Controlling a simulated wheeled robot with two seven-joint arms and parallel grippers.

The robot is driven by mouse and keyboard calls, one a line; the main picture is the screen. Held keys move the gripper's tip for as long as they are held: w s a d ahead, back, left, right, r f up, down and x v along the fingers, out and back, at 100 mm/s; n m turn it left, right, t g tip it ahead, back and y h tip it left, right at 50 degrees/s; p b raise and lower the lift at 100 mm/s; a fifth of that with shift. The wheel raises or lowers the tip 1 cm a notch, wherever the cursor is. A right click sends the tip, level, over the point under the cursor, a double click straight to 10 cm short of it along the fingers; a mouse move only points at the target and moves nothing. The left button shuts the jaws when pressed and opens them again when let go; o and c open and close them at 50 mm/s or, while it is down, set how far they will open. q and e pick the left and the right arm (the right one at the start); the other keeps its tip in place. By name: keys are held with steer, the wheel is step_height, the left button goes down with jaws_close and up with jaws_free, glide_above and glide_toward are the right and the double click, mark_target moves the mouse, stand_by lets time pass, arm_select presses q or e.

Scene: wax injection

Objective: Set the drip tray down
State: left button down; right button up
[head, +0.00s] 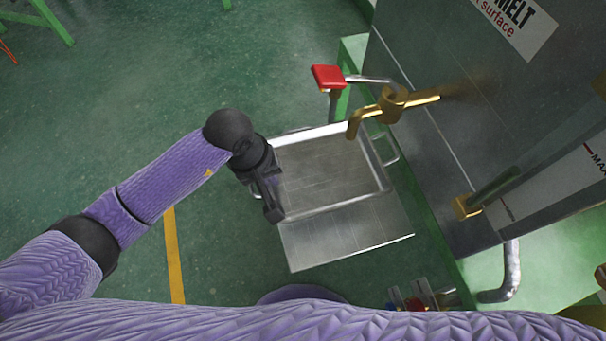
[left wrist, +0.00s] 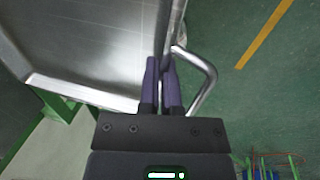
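The drip tray (head: 330,210) is a shallow metal pan with a raised rim and wire handles, in the middle of the head view. It lies over a flat metal shelf (head: 350,240); I cannot tell whether it touches. My left gripper (head: 272,205) is at the tray's left side. In the left wrist view, its purple fingers (left wrist: 161,72) are close together on the tray's side edge, beside the bent handle (left wrist: 208,78). The fingers hide the exact contact. The tray's inside (left wrist: 95,45) looks empty. My right gripper does not show.
A brass tap (head: 392,103) with a red lever (head: 328,77) sticks out from the grey machine (head: 470,120), its spout over the tray's far right part. A second brass fitting (head: 467,206) is lower right. Green floor with a yellow line (head: 173,255) is open on the left.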

arm_select(q)
steer(key=b+x, duration=0.1)
steer(key=x, duration=0.2)
steer(key=a+b+x, duration=0.1)
steer(key=b+x, duration=0.1)
steer(key=x, duration=0.1)
steer(key=s+a+b+x, duration=0.1)
steer(key=b+x, duration=0.1)
steer(key=x, duration=0.2)
steer(key=shift+d+f, duration=0.1)
steer(key=shift+f, duration=0.15)
steer(key=shift+r, duration=0.2)
steer(key=shift+f, duration=0.2)
steer(key=c, duration=0.8)
jaws_free()
steer(key=shift+r, duration=0.1)
steer(key=shift+c, duration=0.2)
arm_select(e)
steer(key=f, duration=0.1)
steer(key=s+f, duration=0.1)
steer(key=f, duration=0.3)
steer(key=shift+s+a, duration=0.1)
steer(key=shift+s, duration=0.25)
